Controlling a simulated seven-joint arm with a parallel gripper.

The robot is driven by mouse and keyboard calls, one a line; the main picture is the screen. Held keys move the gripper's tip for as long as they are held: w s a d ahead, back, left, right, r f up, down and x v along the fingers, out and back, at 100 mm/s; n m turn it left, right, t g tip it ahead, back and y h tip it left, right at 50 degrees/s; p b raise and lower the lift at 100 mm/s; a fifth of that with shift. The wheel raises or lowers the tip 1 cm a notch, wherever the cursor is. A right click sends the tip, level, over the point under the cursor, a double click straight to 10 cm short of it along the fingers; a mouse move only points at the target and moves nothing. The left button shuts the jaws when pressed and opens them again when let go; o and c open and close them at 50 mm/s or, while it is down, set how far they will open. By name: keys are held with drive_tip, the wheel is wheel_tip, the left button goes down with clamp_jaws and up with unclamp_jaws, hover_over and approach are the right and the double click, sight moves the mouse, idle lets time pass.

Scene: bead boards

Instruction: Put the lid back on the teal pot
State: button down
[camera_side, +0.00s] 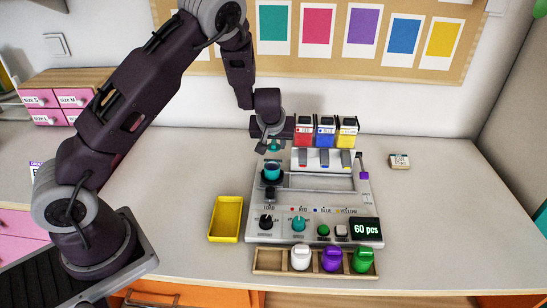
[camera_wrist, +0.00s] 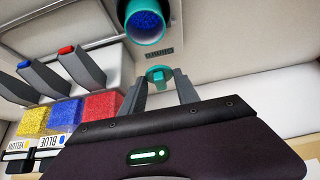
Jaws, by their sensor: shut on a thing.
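The teal pot (camera_side: 271,174) stands open on the left part of the machine. In the wrist view the pot (camera_wrist: 131,12) shows its teal rim and blue beads inside. My gripper (camera_side: 273,141) is above the pot in the side view. In the wrist view my gripper's fingers (camera_wrist: 161,84) are closed on the teal lid (camera_wrist: 158,71) by its small knob. The lid (camera_side: 273,147) also shows in the side view, held in the air above the pot and apart from it.
The grey machine (camera_side: 257,224) has red, blue and yellow bead bins (camera_side: 325,131) at its back right. A yellow tray (camera_side: 226,218) lies to its left. A wooden rack (camera_side: 268,262) with white, purple and green pieces is in front.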

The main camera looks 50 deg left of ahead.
drive_tip(key=r, duration=0.2)
drive_tip(key=d+r, duration=0.1)
drive_tip(key=shift+s+r, duration=0.2)
drive_tip(key=shift+s, duration=0.1)
approach(275, 141)
wheel_tip(275, 141, down, 2)
drive_tip(key=s+d, duration=0.2)
drive_tip(key=shift+s+a+f, duration=0.1)
drive_tip(key=shift+s+f, duration=0.05)
drive_tip(key=shift+f, duration=2.85)
drive_tip(key=shift+f, duration=0.2)
drive_tip(key=c, duration=0.8)
unclamp_jaws()
drive_tip(key=shift+o, duration=0.4)
